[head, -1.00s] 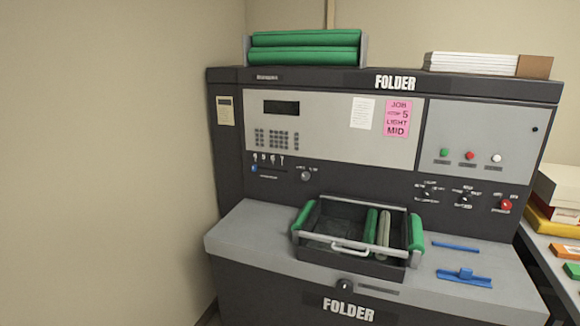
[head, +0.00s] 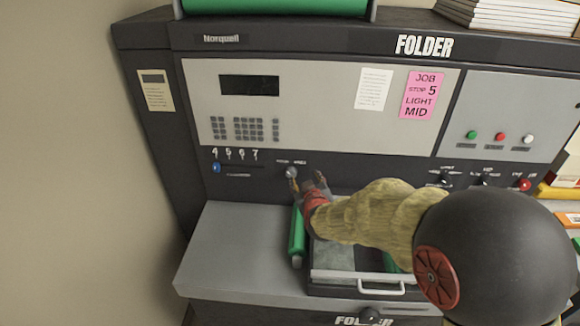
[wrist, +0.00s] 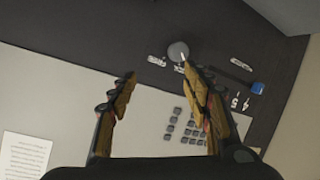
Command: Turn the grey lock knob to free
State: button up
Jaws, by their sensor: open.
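The grey lock knob (head: 291,172) is a small round knob on the dark strip below the keypad, with a small label on each side above it. The label words are too small to read. My gripper (head: 305,181) is open and empty, just right of and below the knob in the head view. In the wrist view the knob (wrist: 178,49) shows a short light mark on its edge. It lies ahead of my open fingers (wrist: 160,72), nearly in line with the right fingertip. I cannot tell whether that fingertip touches it.
A blue slider (head: 216,168) sits left of the knob under a 4-to-7 scale. The keypad (head: 243,129) is above. A tray with green rollers (head: 297,235) stands below my arm. Black selector knobs (head: 444,178) and a red button (head: 525,185) are at right.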

aim_at(291, 175)
jog(key=w+a+f+n+t+h+p, duration=0.1)
jog(key=w+a+f+n+t+p, duration=0.15)
jog(key=a+f+t+p, duration=0.35)
jog(key=shift+n+g, duration=0.25)
jog(key=shift+g, duration=0.45)
jog(key=w, duration=0.4)
jog(key=w+f, duration=0.1)
jog(key=w, duration=0.2)
jog(key=shift+d+f+b, duration=0.1)
jog(key=shift+d+b, duration=0.2)
jog(key=shift+d, duration=0.05)
jog(key=shift+c, duration=1)
jog(key=c, duration=1)
jog(key=shift+o, duration=0.2)
